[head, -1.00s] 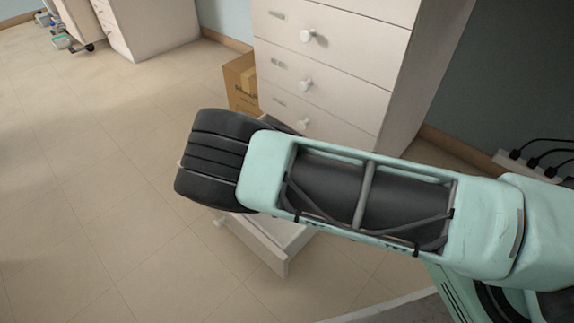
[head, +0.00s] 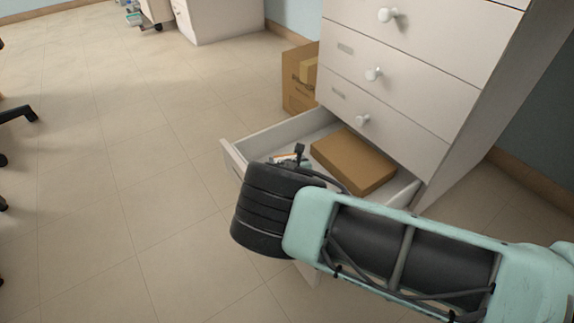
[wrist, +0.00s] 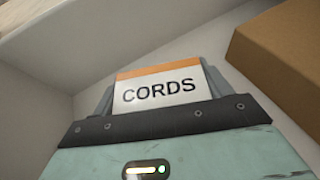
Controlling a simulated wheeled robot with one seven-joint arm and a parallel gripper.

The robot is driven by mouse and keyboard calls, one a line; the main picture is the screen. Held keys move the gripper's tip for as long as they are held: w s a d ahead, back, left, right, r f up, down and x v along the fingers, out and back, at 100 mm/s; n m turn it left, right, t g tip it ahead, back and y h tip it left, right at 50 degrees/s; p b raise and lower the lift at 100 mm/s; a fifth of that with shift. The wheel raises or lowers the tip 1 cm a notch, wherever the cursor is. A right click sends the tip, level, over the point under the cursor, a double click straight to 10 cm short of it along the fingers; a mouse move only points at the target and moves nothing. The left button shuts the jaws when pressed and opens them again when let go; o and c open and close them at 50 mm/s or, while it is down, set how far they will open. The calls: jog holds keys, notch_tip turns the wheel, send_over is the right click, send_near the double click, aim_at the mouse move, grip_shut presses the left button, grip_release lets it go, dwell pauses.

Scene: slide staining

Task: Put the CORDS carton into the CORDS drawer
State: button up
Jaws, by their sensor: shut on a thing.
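The CORDS carton (wrist: 160,88) shows in the wrist view as a white face with black lettering and an orange strip along the top. My gripper (wrist: 158,95) is shut on it, one finger at each side. In the head view only a small orange and white part of the carton (head: 284,156) shows past my dark wrist. The open bottom drawer (head: 290,130) of the white cabinet lies around and below my gripper. The carton is over or inside its left part; I cannot tell whether it touches the drawer floor. No drawer label is readable.
A flat brown box (head: 353,160) lies in the drawer, right of my gripper; it also shows in the wrist view (wrist: 285,60). Closed drawers (head: 400,75) rise above. A cardboard box (head: 299,80) stands on the floor behind.

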jog(key=shift+r, duration=0.1)
jog(key=o, duration=1)
jog(key=p+v, duration=0.5)
jog(key=v, duration=0.2)
jog(key=shift+w+r, duration=0.1)
jog(key=shift+s, duration=0.35)
